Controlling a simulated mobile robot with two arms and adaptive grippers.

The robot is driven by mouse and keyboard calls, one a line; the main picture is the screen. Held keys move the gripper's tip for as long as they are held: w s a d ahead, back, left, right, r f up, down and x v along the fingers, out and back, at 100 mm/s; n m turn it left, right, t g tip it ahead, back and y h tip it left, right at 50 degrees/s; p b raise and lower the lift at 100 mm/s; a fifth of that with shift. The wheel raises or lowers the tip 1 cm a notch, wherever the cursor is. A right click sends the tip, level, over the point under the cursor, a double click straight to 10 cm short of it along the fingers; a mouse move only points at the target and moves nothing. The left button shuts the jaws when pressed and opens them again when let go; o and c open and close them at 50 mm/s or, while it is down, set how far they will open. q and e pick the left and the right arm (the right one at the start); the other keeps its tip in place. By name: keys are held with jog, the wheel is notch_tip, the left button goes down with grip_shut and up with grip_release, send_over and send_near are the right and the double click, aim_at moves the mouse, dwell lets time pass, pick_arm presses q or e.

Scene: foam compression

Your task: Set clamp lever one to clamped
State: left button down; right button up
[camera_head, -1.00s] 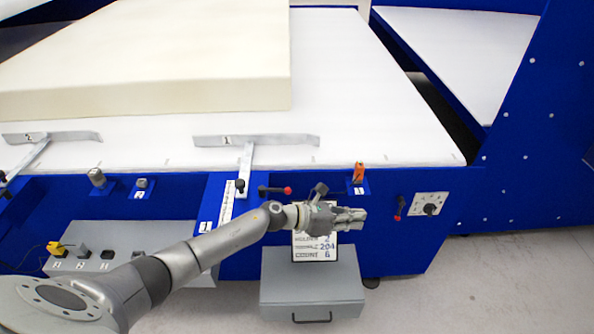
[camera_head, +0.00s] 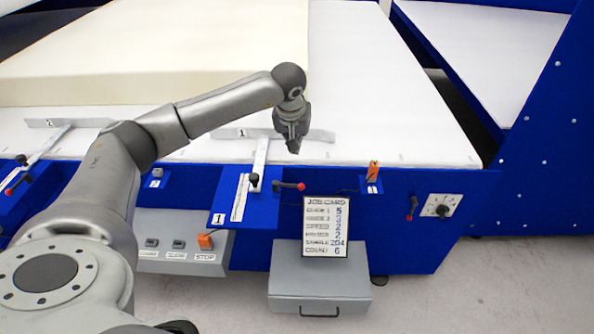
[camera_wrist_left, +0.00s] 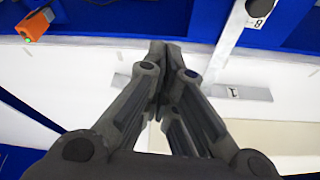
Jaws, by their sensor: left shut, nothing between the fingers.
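Clamp lever one (camera_head: 287,186) is a short dark lever with a red knob. It points right from beside the slide on the blue plate marked 1 (camera_head: 218,219). My left gripper (camera_head: 293,148) is shut and empty. It points down above the white bed edge, behind the lever in the head view and apart from it. In the left wrist view the shut fingertips (camera_wrist_left: 165,48) show over the white bed; clamp lever one cannot be made out there. My right gripper is not in view.
Metal fence 1 (camera_head: 320,136) lies close to my gripper, with its slide arm (camera_head: 261,157) running to the plate. An orange switch (camera_head: 373,171) stands to the right. The job card (camera_head: 328,225) leans above a grey box (camera_head: 325,290). A cream foam block (camera_head: 180,75) lies behind.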

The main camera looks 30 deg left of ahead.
pick_arm(q)
notch_tip(320, 180, down, 10)
jog(key=p, duration=0.4)
jog(key=shift+s+d, duration=0.15)
jog(key=shift+s, duration=0.05)
dwell(0.4)
jog(key=shift+f, duration=0.1)
jog(key=shift+s+d, duration=0.1)
jog(key=shift+s, duration=0.05)
jog(key=shift+m, duration=0.4)
